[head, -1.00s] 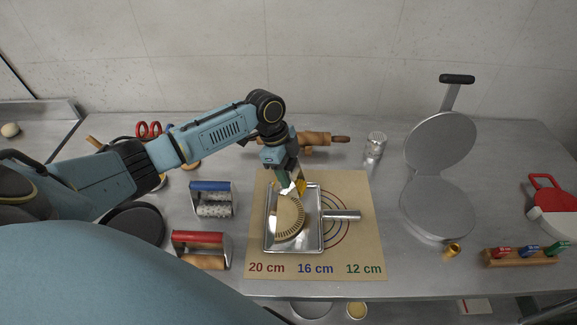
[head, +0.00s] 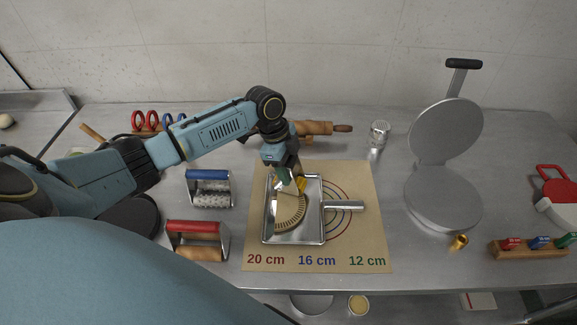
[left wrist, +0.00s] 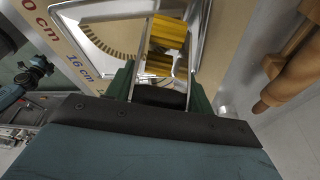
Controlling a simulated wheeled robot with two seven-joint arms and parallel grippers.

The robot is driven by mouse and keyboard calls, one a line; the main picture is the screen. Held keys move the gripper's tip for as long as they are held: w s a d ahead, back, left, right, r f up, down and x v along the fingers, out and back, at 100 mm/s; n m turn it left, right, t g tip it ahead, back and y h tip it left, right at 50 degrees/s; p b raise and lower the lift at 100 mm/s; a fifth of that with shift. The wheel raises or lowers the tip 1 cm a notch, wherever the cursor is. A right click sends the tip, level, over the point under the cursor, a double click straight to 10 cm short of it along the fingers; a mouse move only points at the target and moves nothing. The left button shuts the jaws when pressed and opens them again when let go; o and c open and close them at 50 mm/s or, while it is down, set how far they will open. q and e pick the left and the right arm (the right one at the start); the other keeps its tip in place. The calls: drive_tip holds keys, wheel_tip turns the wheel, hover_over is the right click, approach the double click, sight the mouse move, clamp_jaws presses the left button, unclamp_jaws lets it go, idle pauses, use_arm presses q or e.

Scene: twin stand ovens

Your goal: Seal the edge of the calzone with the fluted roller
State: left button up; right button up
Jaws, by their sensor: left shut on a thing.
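The calzone (head: 291,212) is a tan half-round lying in a metal tray (head: 323,232) with a handle at its right. Ridge marks line its curved edge; the edge also shows in the left wrist view (left wrist: 108,37). My left gripper (head: 286,178) is above the calzone's far end, shut on the fluted roller. The roller's gold ribbed wheel (head: 300,185) is at the calzone's far end. It shows large between the fingers in the left wrist view (left wrist: 160,60); I cannot tell whether it touches the dough. My right gripper is not in view.
The tray rests on a brown size mat (head: 357,245). Blue-handled (head: 209,188) and red-handled (head: 197,240) rollers stand left of it. A rolling pin (head: 318,128) lies behind, with a shaker (head: 379,133) beside it. An open round press (head: 443,205) stands right.

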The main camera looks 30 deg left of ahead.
use_arm(q)
drive_tip(key=shift+f, duration=0.2)
drive_tip(key=shift+f, duration=0.25)
drive_tip(key=shift+s+a+p, duration=0.15)
drive_tip(key=shift+s+a, duration=0.05)
drive_tip(key=shift+a, duration=0.6)
drive_tip(key=shift+s+a+p, duration=0.15)
drive_tip(key=shift+a, duration=0.65)
drive_tip(key=shift+r, duration=0.1)
wheel_tip(320, 180, up, 4)
drive_tip(key=p, duration=0.4)
